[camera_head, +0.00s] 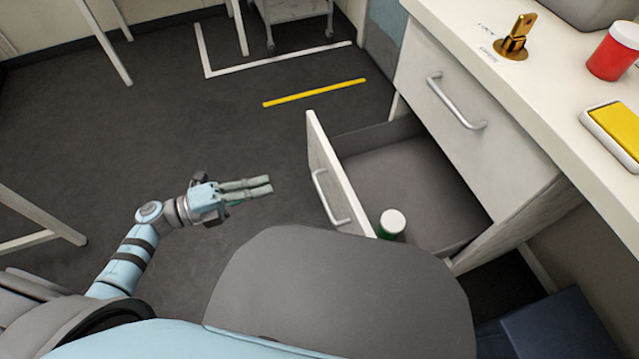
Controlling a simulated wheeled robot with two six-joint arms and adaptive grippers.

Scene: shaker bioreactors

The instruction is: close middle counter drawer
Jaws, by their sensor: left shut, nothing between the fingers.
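The open counter drawer (325,170) stands pulled out from the counter, its white front facing left with a curved metal handle (322,190). Its grey inside is mostly bare, and a green bottle with a white cap (392,222) stands in its near front corner. My own body hides part of its near side. My left gripper (270,186) is shut and empty, pointing right, a short way left of the drawer front and apart from it. My right gripper is not in view.
Above is a shut drawer (460,110) with a metal handle. The white countertop (530,90) holds a brass-coloured object (515,38), a red jar with a white lid (612,52) and a yellow-topped box (615,128). Dark floor left of the open drawer is clear.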

